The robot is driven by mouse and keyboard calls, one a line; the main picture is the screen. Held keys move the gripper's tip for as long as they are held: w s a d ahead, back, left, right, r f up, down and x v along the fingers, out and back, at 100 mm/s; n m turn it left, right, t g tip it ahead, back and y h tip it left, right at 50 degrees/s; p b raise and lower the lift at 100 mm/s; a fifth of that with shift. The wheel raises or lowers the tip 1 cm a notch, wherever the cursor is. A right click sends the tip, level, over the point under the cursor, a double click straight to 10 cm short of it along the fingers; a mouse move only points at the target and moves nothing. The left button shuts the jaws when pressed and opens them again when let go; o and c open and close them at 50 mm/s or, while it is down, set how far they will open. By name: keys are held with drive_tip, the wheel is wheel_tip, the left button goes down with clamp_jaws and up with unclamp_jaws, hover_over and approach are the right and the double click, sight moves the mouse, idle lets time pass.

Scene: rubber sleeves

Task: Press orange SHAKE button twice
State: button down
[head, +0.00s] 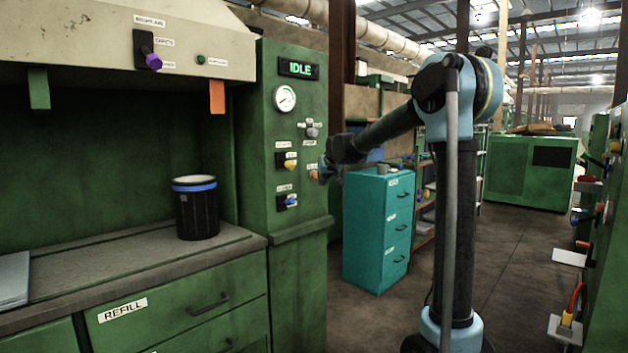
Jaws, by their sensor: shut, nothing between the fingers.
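A small orange button (313,173) shows on the right side of the green machine column's front, with a label above it too small to read. My gripper (325,170) is at the end of my arm, just right of the orange button and partly over it. The gripper is shut and empty. I cannot tell whether its tips touch the button or stand a little off it.
The column also bears a round gauge (285,98), a grey knob (312,131), a yellow-handled switch (290,160) and a blue-handled switch (291,202). A black container with a blue band (196,210) stands on the counter. A teal drawer cabinet (365,230) stands behind my arm.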

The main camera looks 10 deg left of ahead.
drive_tip(key=s+d, duration=0.1)
drive_tip(key=d, duration=0.1)
drive_tip(key=s+d, duration=0.2)
idle(0.6)
idle(1.8)
drive_tip(key=s+d, duration=0.2)
drive_tip(key=d, duration=0.1)
drive_tip(key=shift+s, duration=0.15)
drive_tip(key=shift+a, duration=0.15)
drive_tip(key=w+a, duration=0.5)
drive_tip(key=a, duration=0.1)
drive_tip(key=shift+w+a, duration=0.2)
drive_tip(key=shift+a, duration=0.2)
drive_tip(key=shift+a, duration=0.1)
idle(1.5)
